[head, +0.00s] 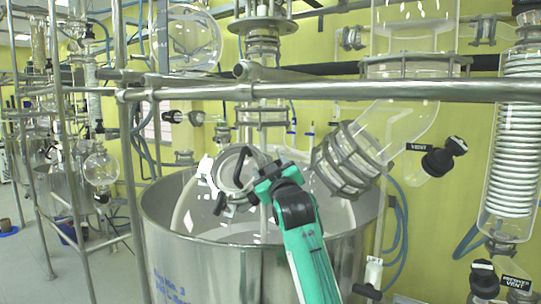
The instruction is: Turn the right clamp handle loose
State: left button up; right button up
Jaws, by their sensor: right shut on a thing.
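My right gripper (266,176) reaches in from below on its teal and black arm, at the lid area of the steel reactor vessel. It is shut on a black clamp handle (240,161) beside the round port (229,176). Part of the handle is hidden behind the gripper, so the exact grip cannot be made out. The handle's visible part rises and bends over to the left of the gripper. My left gripper is not in view.
The steel vessel (163,232) surrounds the glass lid. A horizontal rail (420,91) crosses above my gripper. A clamped glass joint (346,163) stands close on the right. A coiled condenser (516,140) stands at the far right. The floor at left (28,262) is open.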

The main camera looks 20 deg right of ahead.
jog(key=n+g+y+p, duration=0.1)
jog(key=n+y+p, duration=0.1)
jog(key=n+g+y+p, duration=0.2)
jog(key=n+p, duration=0.1)
jog(key=n+g+y+p, duration=0.1)
jog(key=n+y+p, duration=0.1)
jog(key=shift+d+r+n+g+p, duration=0.15)
jog(key=shift+r+n+g+p, duration=0.15)
jog(key=shift+r+n+p, duration=0.1)
jog(key=shift+f+n+g+y+p, duration=0.15)
jog(key=shift+n+g+y+p, duration=0.45)
jog(key=shift+n+g+y, duration=0.15)
jog(key=shift+f+n+g+y, duration=0.1)
jog(key=shift+n+g+y, duration=0.15)
jog(key=shift+n+g, duration=0.4)
jog(key=shift+f+n+g+p, duration=0.1)
jog(key=shift+n+g+p, duration=0.35)
jog(key=shift+n+g, duration=0.35)
jog(key=shift+y, duration=0.3)
jog(key=shift+a, duration=0.2)
jog(key=o, duration=1)
jog(key=shift+f, duration=0.1)
